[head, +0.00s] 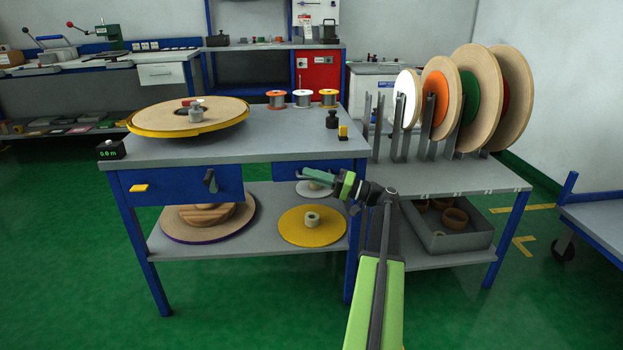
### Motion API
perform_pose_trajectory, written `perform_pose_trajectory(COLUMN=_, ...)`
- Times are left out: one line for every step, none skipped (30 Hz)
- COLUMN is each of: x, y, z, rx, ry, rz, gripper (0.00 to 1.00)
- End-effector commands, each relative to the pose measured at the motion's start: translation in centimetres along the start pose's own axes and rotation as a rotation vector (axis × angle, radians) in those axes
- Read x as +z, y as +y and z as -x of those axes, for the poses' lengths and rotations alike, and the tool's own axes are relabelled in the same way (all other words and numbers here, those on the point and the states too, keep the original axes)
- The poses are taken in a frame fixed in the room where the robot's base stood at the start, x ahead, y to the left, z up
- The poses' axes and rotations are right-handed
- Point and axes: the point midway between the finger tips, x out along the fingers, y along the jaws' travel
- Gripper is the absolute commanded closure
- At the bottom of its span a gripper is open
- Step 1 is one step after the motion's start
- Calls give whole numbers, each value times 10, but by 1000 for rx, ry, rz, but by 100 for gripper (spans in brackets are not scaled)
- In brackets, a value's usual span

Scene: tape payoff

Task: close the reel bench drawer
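The reel bench (280,148) stands ahead, with a grey top and blue frame. Under its top, at left, is a blue drawer front (160,186) with a yellow tag and a dark handle (210,181). A second blue front (272,171) lies to its right, partly behind my gripper. The left front reaches lower than the right one; I cannot tell how far either stands out. My gripper (304,173) points left in front of the right front, apart from the dark handle. Its green fingers overlap in this view, so their opening is unclear. Nothing shows held in it.
A large reel (160,118) lies on the bench top, with small spools (302,98) behind. A lower shelf (260,240) carries more reels. At right, a side table (440,178) holds upright discs above a grey bin (447,242). Green floor (80,270) is clear at front left.

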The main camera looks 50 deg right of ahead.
Motion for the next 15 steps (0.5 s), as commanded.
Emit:
perform_pose_trajectory(x=-1, y=1, z=0, rx=1, ry=-1, rz=0, gripper=82)
perform_pose_trajectory(x=-1, y=1, z=0, rx=1, ry=-1, rz=0, gripper=82)
perform_pose_trajectory(x=0, y=1, z=0, rx=1, ry=-1, rz=0, gripper=82)
perform_pose_trajectory(x=0, y=0, z=0, rx=0, ry=-1, rz=0, gripper=82)
perform_pose_trajectory(x=0, y=0, z=0, rx=0, ry=-2, rz=0, gripper=82)
perform_pose_trajectory(x=0, y=0, z=0, rx=0, ry=-2, rz=0, gripper=82)
perform_pose_trajectory(x=0, y=0, z=0, rx=0, ry=-2, rz=0, gripper=82)
perform_pose_trajectory(x=0, y=0, z=0, rx=0, ry=-3, rz=0, gripper=82)
perform_pose_trajectory(x=0, y=0, z=0, rx=0, ry=-3, rz=0, gripper=82)
perform_pose_trajectory(x=0, y=0, z=0, rx=-1, ry=-3, rz=0, gripper=82)
perform_pose_trajectory(x=0, y=0, z=0, rx=-1, ry=-3, rz=0, gripper=82)
perform_pose_trajectory(x=1, y=0, z=0, rx=-1, ry=-3, rz=0, gripper=82)
perform_pose_trajectory(x=1, y=0, z=0, rx=-1, ry=-4, rz=0, gripper=82)
perform_pose_trajectory(x=1, y=0, z=0, rx=-1, ry=-4, rz=0, gripper=82)
perform_pose_trajectory(x=1, y=0, z=0, rx=-1, ry=-4, rz=0, gripper=82)
